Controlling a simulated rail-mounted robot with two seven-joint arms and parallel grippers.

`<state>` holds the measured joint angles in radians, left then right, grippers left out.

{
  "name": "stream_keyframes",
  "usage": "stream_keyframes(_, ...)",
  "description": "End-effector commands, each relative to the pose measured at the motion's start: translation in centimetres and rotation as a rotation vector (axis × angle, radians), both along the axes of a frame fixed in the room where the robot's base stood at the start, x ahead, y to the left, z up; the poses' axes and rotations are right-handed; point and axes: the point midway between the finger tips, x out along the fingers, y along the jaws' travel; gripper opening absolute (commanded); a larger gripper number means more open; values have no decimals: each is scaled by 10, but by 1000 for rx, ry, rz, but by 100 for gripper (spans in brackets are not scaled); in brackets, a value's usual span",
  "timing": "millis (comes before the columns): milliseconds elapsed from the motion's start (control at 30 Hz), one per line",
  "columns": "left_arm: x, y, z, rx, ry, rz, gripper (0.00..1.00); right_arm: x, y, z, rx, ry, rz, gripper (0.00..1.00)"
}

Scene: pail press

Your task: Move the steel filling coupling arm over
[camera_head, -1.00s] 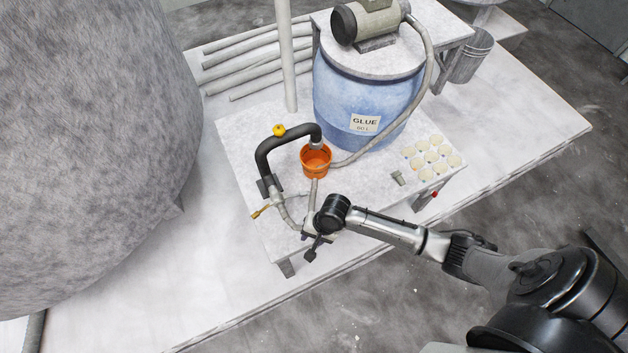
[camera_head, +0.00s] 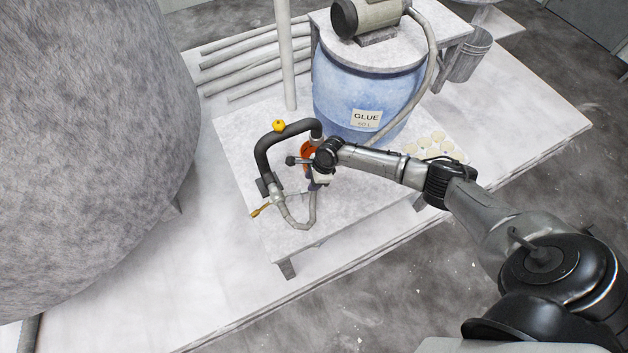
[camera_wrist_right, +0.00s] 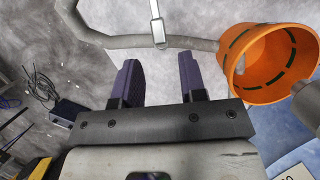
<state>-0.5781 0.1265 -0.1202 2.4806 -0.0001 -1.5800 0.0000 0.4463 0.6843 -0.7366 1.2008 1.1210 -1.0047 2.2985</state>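A black bent pipe arm (camera_head: 262,150) with a yellow knob (camera_head: 279,126) rises from a clamp on the white table. Its steel end (camera_head: 316,137) hangs by the orange pail (camera_head: 307,153), which my right arm partly covers. In the right wrist view, a grey cylinder (camera_wrist_right: 308,104) shows at the rim of the pail (camera_wrist_right: 250,65); it may be the steel end. My right gripper (camera_head: 314,184) is low beside the pail. In its wrist view the purple fingers (camera_wrist_right: 158,80) are apart with nothing between them. My left gripper is not in view.
A grey hose (camera_head: 300,226) loops across the table (camera_head: 240,140) front; it also passes beyond my fingertips in the wrist view (camera_wrist_right: 110,41). A brass lever (camera_head: 261,210) sticks out left. The blue glue drum (camera_head: 345,95) stands behind, with pale discs (camera_head: 436,142) to its right.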

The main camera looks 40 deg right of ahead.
Motion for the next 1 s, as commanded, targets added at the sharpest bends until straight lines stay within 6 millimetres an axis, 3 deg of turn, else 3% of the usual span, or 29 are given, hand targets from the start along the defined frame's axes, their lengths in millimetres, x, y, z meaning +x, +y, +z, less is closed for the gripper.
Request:
stream_keyframes(33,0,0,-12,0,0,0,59,1,1,-10,0,-1,2,38)
stream_keyframes(333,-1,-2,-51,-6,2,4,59,6,10,-40,-1,0,3,38)
stream_keyframes(667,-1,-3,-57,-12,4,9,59,11,19,-59,-1,-1,3,38)
stream_keyframes(1000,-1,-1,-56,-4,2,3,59,11,18,-58,-1,-1,4,11)
